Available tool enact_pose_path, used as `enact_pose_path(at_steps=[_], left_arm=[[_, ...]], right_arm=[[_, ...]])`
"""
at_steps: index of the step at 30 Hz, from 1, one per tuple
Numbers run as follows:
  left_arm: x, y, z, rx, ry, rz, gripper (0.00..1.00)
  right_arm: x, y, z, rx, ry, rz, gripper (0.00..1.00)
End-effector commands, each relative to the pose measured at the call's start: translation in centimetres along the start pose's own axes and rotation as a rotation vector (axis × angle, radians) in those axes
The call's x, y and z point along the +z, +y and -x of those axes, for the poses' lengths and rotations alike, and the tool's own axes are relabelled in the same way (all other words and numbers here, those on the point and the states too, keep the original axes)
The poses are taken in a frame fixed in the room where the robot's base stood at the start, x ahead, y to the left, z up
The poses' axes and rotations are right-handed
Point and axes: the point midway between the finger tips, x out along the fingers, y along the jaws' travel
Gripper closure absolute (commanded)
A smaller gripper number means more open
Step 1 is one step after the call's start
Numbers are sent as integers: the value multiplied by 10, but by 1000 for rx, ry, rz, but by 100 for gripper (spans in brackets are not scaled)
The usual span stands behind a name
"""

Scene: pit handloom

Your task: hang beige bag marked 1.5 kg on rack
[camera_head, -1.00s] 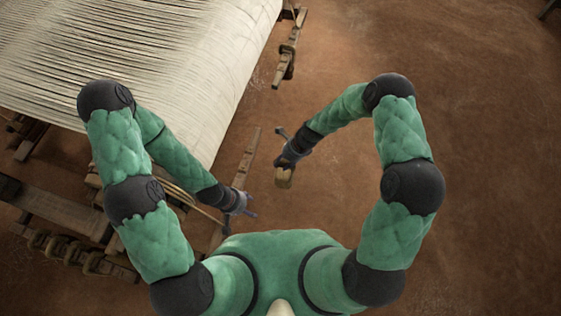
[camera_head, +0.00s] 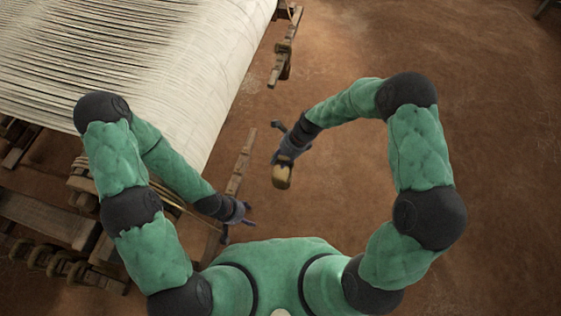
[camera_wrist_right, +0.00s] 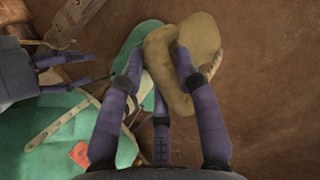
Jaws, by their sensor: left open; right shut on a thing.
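The beige bag (camera_head: 282,177) hangs from my right gripper (camera_head: 284,160) in the head view, over bare floor. In the right wrist view the bag (camera_wrist_right: 208,45) is a lumpy tan sack, and my right gripper (camera_wrist_right: 160,75) is shut on it. No weight mark can be read on it. My left gripper (camera_head: 248,216) is open and empty, lower and to the left of the bag; it also shows in the right wrist view (camera_wrist_right: 85,70). A wooden bar with pegs (camera_head: 283,50) stands at the loom's right edge; I cannot tell if it is the rack.
The loom's pale warp threads (camera_head: 150,60) fill the upper left. A slanted wooden beam (camera_head: 239,168) lies between the loom and the bag. A frame with several rounded pieces (camera_head: 60,265) is at lower left. The brown floor (camera_head: 500,150) on the right is clear.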

Motion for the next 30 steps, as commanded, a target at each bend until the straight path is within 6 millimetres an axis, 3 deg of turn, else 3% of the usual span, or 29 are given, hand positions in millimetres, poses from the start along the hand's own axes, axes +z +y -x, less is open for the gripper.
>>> enact_pose_path(at_steps=[8, 30], left_arm=[[0, -1, -3, 0, 1, 0, 40], [-1, -5, -14, 0, 0, 0, 40]], right_arm=[[-4, -2, 6, -6, -2, 0, 100], [-46, -2, 23, -6, -2, 0, 100]])
